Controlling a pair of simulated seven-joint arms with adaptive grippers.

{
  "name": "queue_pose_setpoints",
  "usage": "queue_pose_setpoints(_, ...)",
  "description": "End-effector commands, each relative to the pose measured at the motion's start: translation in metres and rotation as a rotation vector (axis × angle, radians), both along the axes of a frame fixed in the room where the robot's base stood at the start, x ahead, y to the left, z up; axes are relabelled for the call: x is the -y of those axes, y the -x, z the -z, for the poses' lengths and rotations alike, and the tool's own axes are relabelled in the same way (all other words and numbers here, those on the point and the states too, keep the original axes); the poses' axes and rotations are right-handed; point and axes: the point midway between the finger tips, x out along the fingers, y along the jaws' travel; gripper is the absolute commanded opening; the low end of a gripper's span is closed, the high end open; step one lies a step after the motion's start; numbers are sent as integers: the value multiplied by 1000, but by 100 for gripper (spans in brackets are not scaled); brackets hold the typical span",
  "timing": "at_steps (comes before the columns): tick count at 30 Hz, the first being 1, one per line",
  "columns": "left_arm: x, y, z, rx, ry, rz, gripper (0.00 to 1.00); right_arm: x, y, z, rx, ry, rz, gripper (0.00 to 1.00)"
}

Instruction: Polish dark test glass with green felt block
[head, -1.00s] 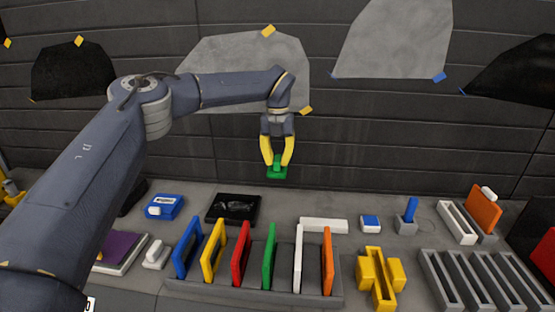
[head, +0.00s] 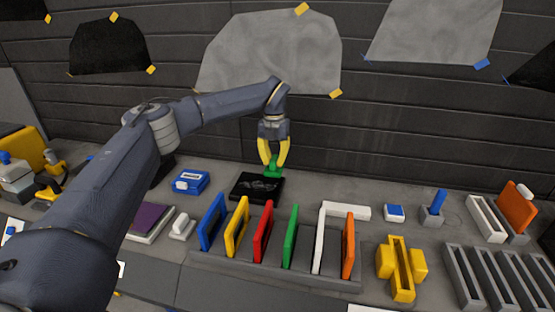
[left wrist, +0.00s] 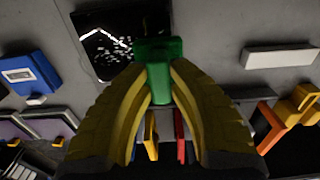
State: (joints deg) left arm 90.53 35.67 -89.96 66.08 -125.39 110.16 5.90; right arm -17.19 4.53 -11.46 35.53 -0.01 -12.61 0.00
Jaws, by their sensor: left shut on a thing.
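My left gripper (head: 272,163) has yellow fingers and is shut on the green felt block (head: 273,171). In the head view the block is at the far right edge of the dark test glass (head: 257,187), a black square with pale smudges lying on the bench. In the left wrist view the green block (left wrist: 158,62) sits between the fingertips and overlaps the right side of the dark glass (left wrist: 108,62). I cannot tell whether the block touches the glass or hovers above it. My right gripper is not in view.
A rack of coloured upright frames (head: 263,232) stands in front of the glass. A blue box (head: 190,182) lies to its left and a white bar (head: 347,211) to its right. A yellow cross-shaped holder (head: 402,262) stands at front right. The wall is behind.

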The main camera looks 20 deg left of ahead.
Motion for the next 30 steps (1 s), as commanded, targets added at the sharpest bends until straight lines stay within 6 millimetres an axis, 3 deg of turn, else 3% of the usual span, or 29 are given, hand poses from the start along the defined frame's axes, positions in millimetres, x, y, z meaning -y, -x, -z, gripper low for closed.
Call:
queue_pose_setpoints(22,-1,1,72,-3,1,-3,0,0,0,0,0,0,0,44)
queue_pose_setpoints(30,-23,4,72,-1,0,2,0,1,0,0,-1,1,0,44)
